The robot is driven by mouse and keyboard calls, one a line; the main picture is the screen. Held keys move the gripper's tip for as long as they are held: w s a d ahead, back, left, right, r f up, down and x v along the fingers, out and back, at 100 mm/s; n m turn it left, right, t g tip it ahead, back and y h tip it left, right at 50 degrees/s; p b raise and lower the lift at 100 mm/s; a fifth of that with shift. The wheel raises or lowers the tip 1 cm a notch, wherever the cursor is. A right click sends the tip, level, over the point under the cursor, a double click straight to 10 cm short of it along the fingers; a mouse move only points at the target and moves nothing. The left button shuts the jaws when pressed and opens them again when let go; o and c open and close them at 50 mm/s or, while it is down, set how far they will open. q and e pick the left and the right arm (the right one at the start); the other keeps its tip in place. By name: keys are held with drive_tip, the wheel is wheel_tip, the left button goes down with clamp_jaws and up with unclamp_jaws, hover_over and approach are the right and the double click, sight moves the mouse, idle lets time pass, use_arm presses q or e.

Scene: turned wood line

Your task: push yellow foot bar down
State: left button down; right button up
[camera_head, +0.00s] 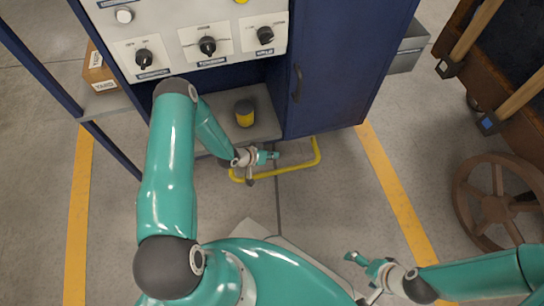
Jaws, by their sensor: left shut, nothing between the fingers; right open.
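The yellow foot bar (290,168) is a bent tube low at the front of the blue cabinet, just above the grey floor. Its right end runs back toward the cabinet, and part of its left side is hidden by my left gripper. My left gripper (272,156) is shut and empty. In the picture it overlaps the left part of the bar; I cannot tell whether it touches it. My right gripper (357,262) is open and empty, over the floor at the lower right, well apart from the bar.
The blue cabinet (345,70) carries a white panel with black knobs (207,46). A dark and yellow can (244,113) stands on its lower shelf. A cardboard box (97,68) is at left, a rusty wheel (497,205) at right.

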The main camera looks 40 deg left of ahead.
wheel_tip(320, 180, up, 4)
drive_tip(key=p, duration=0.4)
idle(0.6)
